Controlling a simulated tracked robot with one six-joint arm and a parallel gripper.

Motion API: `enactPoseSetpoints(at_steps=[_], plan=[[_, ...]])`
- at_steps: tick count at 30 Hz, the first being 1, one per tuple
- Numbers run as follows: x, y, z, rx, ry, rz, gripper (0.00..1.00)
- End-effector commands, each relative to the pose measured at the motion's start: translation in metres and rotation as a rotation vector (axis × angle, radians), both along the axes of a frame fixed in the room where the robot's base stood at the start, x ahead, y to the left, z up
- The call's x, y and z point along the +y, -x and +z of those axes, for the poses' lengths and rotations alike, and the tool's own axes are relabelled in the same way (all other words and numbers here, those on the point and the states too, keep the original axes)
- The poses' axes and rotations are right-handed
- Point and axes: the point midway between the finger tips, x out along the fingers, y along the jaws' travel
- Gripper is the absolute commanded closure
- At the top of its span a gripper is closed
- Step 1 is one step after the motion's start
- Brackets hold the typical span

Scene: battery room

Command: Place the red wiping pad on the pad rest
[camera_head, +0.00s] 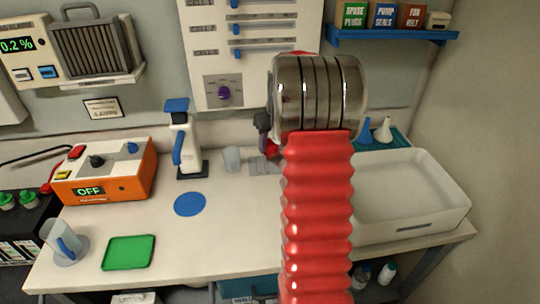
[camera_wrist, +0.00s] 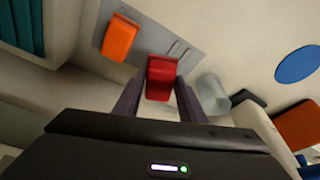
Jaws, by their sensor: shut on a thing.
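The red wiping pad (camera_wrist: 161,78) is between the two fingers of my gripper (camera_wrist: 158,100) in the wrist view, and the gripper is shut on it. Behind it lies a grey slotted plate, which looks like the pad rest (camera_wrist: 185,52), with an orange pad (camera_wrist: 119,38) on it. The red pad overlaps the plate's edge in this view; I cannot tell whether it touches the plate. In the head view, my arm hides most of the gripper, and part of the grey plate (camera_head: 262,167) shows left of the arm.
A blue disc (camera_head: 189,204), a green mat (camera_head: 128,252) and an orange box (camera_head: 105,175) are further left. A white basin (camera_head: 455,205) stands right. The front middle bench is clear.

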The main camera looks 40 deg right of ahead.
Motion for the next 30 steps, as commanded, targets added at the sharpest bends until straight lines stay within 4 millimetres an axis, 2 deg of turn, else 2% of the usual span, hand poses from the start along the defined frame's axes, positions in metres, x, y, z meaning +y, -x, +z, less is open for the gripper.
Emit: enactPoseSetpoints(at_steps=[10,21,30], plan=[[0.000,0.000,-0.003,0.001,0.000,0.000,0.84],[0.000,0.000,-0.050,0.002,-0.001,0.000,0.84],[-0.001,0.001,-0.052,0.000,0.000,-0.001,0.84]])
